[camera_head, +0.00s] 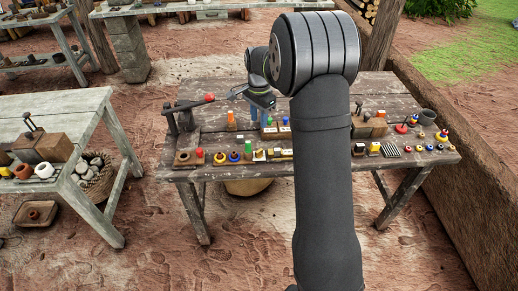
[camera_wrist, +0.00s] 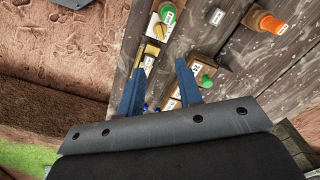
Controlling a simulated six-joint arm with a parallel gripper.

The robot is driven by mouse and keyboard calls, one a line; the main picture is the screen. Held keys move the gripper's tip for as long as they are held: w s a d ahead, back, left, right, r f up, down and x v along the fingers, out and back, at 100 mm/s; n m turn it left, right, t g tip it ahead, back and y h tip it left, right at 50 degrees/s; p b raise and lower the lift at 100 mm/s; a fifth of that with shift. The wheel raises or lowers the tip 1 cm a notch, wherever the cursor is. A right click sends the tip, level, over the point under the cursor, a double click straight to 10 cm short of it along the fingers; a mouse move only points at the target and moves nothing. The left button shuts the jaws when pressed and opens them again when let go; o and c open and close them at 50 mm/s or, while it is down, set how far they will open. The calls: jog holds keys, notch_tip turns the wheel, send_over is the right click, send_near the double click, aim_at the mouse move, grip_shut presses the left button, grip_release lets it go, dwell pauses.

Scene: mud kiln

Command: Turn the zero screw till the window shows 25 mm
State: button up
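My gripper (camera_wrist: 157,68) is open in the wrist view, with its two blue fingers apart above the wooden table. A yellow, brass-like part (camera_wrist: 151,49) and a small white-marked block (camera_wrist: 148,64) show between and beyond the fingertips. I cannot tell which part is the zero screw, and no window figure is readable. No contact with the fingers is visible. In the head view, small yellow and white pieces (camera_head: 279,152) stand near the table's front edge, and my wrist hangs above and behind them.
A green knob (camera_wrist: 206,81) on a block stands just right of the right finger, and another green knob (camera_wrist: 168,15) lies beyond. An orange knob (camera_wrist: 270,22) is farther right. The crowded work table (camera_head: 225,117) has a red-tipped lever (camera_head: 209,98) at left.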

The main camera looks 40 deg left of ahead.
aim_at(259, 150)
notch_tip(259, 150, down, 15)
jog(key=shift+f, duration=0.1)
jog(key=shift+c, duration=0.2)
grip_shut()
